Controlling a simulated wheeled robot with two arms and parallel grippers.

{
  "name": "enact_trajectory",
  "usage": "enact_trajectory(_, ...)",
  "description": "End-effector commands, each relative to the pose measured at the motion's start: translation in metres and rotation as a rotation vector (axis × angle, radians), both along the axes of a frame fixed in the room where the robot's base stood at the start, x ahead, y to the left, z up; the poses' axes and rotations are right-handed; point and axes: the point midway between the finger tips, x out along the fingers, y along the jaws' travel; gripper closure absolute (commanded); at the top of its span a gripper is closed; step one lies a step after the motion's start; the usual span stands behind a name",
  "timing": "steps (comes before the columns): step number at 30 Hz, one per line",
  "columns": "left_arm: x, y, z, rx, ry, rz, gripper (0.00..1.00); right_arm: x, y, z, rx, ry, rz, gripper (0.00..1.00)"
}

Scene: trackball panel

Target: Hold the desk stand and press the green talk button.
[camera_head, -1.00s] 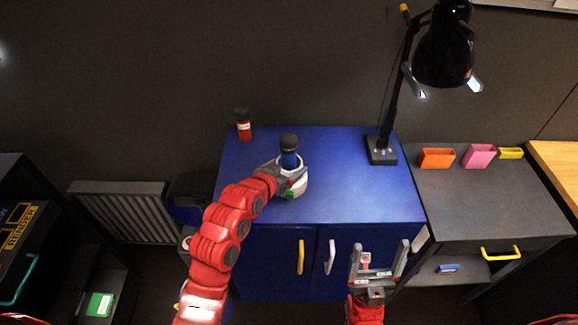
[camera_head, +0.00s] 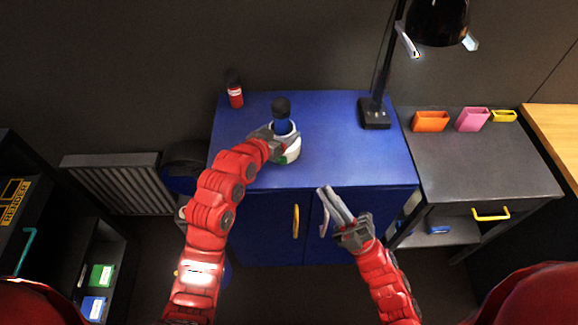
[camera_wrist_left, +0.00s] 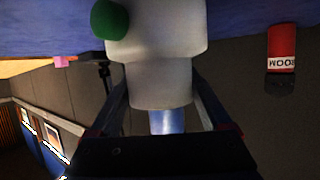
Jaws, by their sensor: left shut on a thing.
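The desk stand (camera_head: 291,150) is a white round base with a collar and a dark-topped blue microphone (camera_head: 282,118) upright in it. It stands on the blue cabinet top. The green talk button (camera_head: 284,159) is low on its front side, and shows in the left wrist view (camera_wrist_left: 109,19). My left gripper (camera_head: 284,138) is shut on the white collar (camera_wrist_left: 160,85), one finger on each side. My right gripper (camera_head: 327,191) is empty in front of the cabinet's front edge, to the right of and nearer than the stand.
A black lamp (camera_head: 375,112) stands at the back right. Orange (camera_head: 430,121), pink and yellow holders sit on the grey cabinet. The blue top right of the stand is clear.

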Motion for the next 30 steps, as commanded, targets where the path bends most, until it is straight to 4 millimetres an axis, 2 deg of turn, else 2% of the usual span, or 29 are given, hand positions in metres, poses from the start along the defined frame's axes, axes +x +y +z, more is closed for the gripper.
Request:
enact_trajectory(3,0.000,0.000,0.001,0.000,-0.001,0.000,0.62,0.017,0.014,-0.042,-0.302,0.078,-0.083,1.00)
enact_trajectory(6,0.000,0.000,0.001,0.000,-0.001,0.000,0.62,0.028,0.017,-0.075,-0.526,0.109,-0.150,1.00)
enact_trajectory(9,0.000,0.000,0.001,0.000,-0.001,0.000,0.62,0.035,0.012,-0.101,-0.698,0.125,-0.210,1.00)
enact_trajectory(12,0.000,0.000,0.000,0.000,-0.001,0.000,0.62,0.038,0.008,-0.116,-0.812,0.125,-0.246,1.00)
enact_trajectory(17,0.000,0.000,0.001,-0.001,-0.001,-0.001,0.62,0.040,0.005,-0.125,-0.883,0.119,-0.271,1.00)
enact_trajectory(30,0.000,0.000,0.001,0.000,-0.001,0.000,0.62,0.045,0.009,-0.125,-0.884,0.119,-0.272,1.00)
